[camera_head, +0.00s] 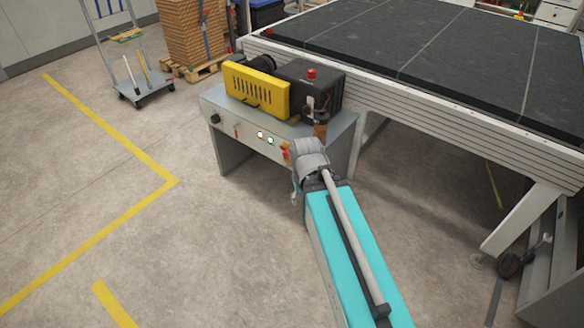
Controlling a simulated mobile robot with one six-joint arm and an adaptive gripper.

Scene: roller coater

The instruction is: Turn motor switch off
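The roller coater (256,90) has a yellow cover and a black housing, and stands on a grey metal cabinet (240,153). On the cabinet's front panel, from left to right, are a black knob (215,118), a small red switch (236,131), a lit yellowish lamp (260,134), a lit greenish lamp (270,140) and a red-orange control (286,151). No labels are readable, so I cannot tell which is the motor switch. My gripper (296,152) is at the panel's right end, close to the red-orange control. My wrist hides its fingers; contact cannot be told.
A red button (311,74) sits on the black housing. A large dark-topped table (430,50) with a pale slatted side stands to the right and behind. A trolley (145,92) and stacked boards (192,32) are at the back left. The floor in front and left is clear.

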